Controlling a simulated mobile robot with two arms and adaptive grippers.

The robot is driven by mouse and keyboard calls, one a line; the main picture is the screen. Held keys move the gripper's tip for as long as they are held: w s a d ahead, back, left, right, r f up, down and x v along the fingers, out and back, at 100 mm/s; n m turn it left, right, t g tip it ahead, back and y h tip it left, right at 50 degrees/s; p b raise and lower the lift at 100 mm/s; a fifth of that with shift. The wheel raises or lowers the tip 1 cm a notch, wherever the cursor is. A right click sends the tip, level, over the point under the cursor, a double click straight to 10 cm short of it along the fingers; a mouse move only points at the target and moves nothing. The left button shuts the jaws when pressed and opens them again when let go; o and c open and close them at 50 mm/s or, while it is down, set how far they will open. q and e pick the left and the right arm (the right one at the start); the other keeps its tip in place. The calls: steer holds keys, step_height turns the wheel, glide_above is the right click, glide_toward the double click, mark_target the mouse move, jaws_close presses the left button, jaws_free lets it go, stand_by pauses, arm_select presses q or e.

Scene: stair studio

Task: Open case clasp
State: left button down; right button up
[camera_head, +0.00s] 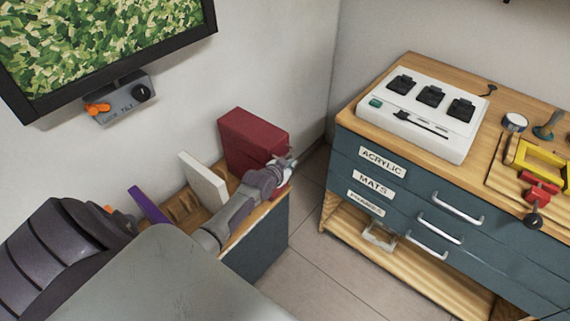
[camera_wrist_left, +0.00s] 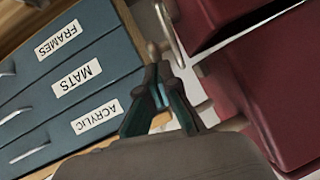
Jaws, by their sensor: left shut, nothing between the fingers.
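The dark red case (camera_head: 250,138) stands upright on the low cabinet by the wall in the head view. My left gripper (camera_head: 286,163) is at the case's right side, with its fingers together and empty. In the left wrist view the closed fingertips (camera_wrist_left: 155,68) are just left of the case (camera_wrist_left: 270,85), beside a pale metal bar (camera_wrist_left: 171,30) that looks like the clasp. I cannot tell whether they touch it. My right gripper is not in view.
A white panel (camera_head: 204,181) and a purple one (camera_head: 148,205) stand in a wooden rack left of the case. A blue drawer cabinet (camera_head: 400,205) stands at the right, bearing a white switch box (camera_head: 425,112). Open floor (camera_head: 305,235) lies between the cabinets.

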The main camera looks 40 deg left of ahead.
arm_select(q)
steer(key=shift+w+f+b, duration=0.25)
steer(key=shift+w+b, duration=0.1)
steer(key=shift+w, duration=0.4)
stand_by(1.6)
steer(key=shift+s+d+f, duration=0.1)
steer(key=shift+s+f, duration=0.55)
steer(key=shift+s, duration=0.3)
steer(key=r+v, duration=0.1)
steer(key=v, duration=1.1)
steer(key=shift+w+r, duration=0.15)
steer(key=shift+w, duration=0.25)
